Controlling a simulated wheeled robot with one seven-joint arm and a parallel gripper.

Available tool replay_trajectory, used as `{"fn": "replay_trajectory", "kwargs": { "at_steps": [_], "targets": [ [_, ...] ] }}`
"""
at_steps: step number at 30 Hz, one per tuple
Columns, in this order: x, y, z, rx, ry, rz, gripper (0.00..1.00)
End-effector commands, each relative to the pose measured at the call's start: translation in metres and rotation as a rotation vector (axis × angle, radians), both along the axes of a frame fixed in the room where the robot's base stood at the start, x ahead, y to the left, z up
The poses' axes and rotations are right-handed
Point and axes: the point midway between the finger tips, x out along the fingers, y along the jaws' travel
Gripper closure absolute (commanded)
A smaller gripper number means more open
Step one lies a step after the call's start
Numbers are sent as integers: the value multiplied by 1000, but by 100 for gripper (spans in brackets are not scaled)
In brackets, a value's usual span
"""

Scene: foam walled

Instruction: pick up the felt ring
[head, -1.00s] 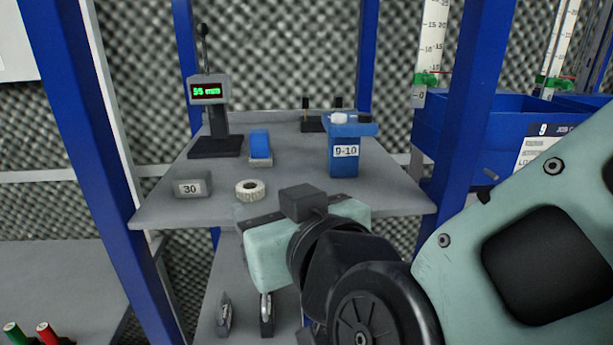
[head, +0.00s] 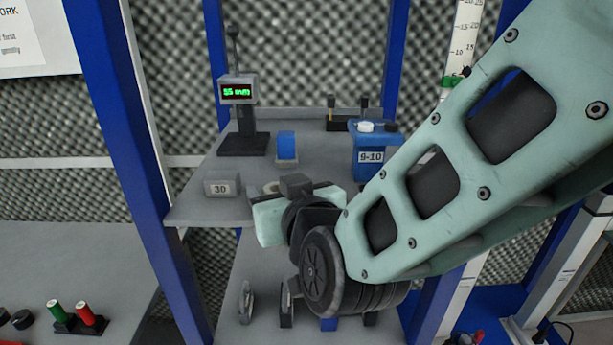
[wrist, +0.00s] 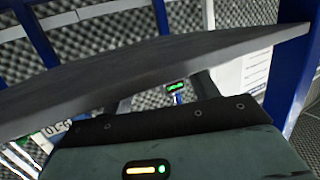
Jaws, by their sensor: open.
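The felt ring, a pale ring (head: 270,187), lies on the upper grey shelf (head: 200,207) near its front edge. In the head view my gripper covers most of it, and only a small pale part shows. My gripper (head: 272,218) is in front of the shelf edge, apart from the ring as far as I can see. I cannot make out the ring there.
A grey block marked 30 (head: 222,185) stands left of the ring. A blue-and-grey block (head: 287,147) and a gauge with a green display (head: 240,120) stand behind. A blue 9-10 container (head: 368,160) is to the right. Blue posts (head: 120,150) flank the shelf.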

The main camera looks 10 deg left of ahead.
Motion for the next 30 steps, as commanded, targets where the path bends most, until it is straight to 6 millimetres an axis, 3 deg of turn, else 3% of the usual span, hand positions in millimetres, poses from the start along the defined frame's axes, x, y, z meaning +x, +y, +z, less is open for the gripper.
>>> {"fn": "replay_trajectory", "kwargs": {
  "at_steps": [2, 7, 19, 30],
  "targets": [
    [0, 0, 0, 0, 0, 0, 40],
    [0, 0, 0, 0, 0, 0, 87],
    [0, 0, 9, 4, -1, -1, 87],
    [0, -1, 78, 7, -3, -1, 87]
  ]
}}
